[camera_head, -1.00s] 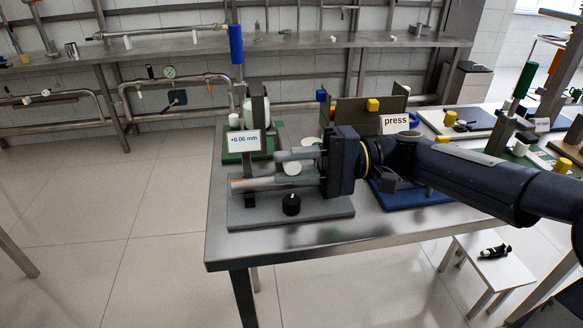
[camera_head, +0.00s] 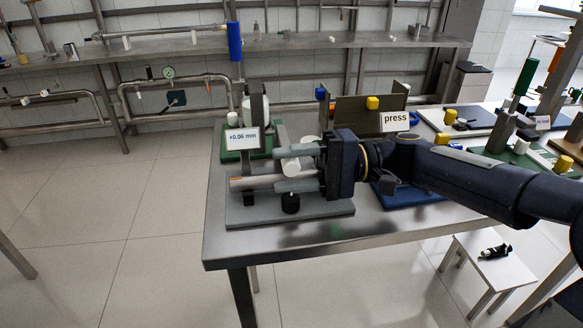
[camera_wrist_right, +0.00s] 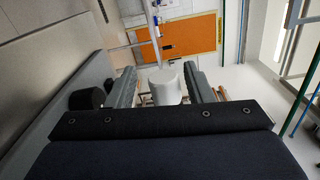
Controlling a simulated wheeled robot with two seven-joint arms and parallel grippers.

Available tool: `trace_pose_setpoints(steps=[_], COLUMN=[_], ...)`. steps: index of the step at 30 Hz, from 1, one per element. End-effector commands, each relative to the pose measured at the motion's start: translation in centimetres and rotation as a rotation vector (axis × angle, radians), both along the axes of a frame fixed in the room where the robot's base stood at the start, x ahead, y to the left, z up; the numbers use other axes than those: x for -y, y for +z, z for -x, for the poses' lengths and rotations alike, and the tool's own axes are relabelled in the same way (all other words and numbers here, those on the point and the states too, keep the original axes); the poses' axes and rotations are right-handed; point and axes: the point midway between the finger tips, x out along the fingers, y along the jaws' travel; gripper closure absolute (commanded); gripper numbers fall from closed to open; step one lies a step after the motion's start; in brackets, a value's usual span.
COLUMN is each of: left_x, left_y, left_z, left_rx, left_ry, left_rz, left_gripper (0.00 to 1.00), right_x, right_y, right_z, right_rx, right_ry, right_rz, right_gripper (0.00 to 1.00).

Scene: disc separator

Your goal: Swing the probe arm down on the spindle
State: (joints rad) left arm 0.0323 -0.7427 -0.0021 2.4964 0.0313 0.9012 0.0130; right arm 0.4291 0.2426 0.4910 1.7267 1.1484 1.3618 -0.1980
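On a grey base plate (camera_head: 325,208) at the table's front left stands a gauge with a "+0.06 mm" display (camera_head: 242,139) and a dark upright post. A horizontal silver cylinder (camera_head: 252,183) with an orange mark lies low above the plate. A white round knob (camera_head: 290,164) is beside it, with a black knob (camera_head: 291,203) below. I cannot tell which part is the probe arm or the spindle. My right gripper (camera_head: 297,168) comes from the right, its fingers apart on either side of the white knob. In the right wrist view, the white knob (camera_wrist_right: 165,86) stands between the spread fingers. My left gripper is out of view.
Behind the gauge is a green-based fixture (camera_head: 232,155) with white parts. A brown fixture with a "press" sign (camera_head: 395,121) and a blue base (camera_head: 415,197) stand behind and below my right arm. The table's front left corner is clear.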

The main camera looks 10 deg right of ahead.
Motion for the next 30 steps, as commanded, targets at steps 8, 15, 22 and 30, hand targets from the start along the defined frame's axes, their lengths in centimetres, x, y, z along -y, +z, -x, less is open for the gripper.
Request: trace_pose_setpoints(steps=[8, 15, 22, 30], left_x=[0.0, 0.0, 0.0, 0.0], left_y=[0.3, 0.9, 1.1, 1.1], left_z=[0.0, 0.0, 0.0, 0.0], left_rx=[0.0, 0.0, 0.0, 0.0], left_ry=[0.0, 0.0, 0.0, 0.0], left_rz=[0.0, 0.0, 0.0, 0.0], left_gripper=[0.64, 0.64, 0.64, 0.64], right_x=[1.1, 5.2, 7.6, 7.8], right_y=[0.2, 0.2, 0.1, 0.0], right_z=[-0.1, -0.1, 0.0, 0.0], right_rx=[0.003, 0.001, 0.001, 0.001], right_ry=[-0.003, -0.005, -0.001, 0.0], right_rz=[-0.001, 0.0, 0.0, 0.0], right_gripper=[0.53, 0.53, 0.53, 0.53])
